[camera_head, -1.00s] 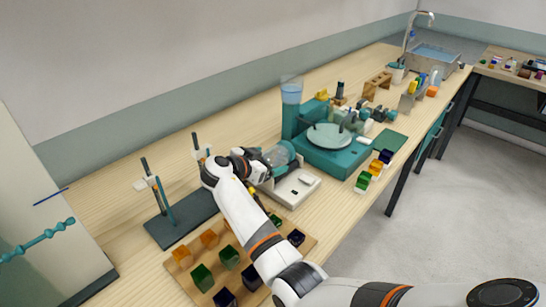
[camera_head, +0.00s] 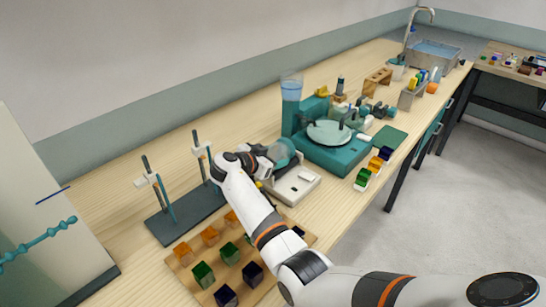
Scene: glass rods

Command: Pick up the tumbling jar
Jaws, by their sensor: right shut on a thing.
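The tumbling jar (camera_head: 279,153) is a clear, glassy cylinder with a teal end. It is above the white machine base (camera_head: 297,186), close to the teal grinding machine. My right gripper (camera_head: 264,157) reaches it from the left and is shut on the jar. The fingertips are small and partly hidden by the wrist, so the exact grip is hard to see. The jar appears tilted, its teal end up and to the right. My left gripper is not in view.
A teal machine with a round plate (camera_head: 328,133) stands right behind the jar. A dark stand with upright rods (camera_head: 185,215) is left of my arm. A wooden tray (camera_head: 182,262) of coloured blocks lies in front. Small coloured blocks (camera_head: 362,178) sit at right.

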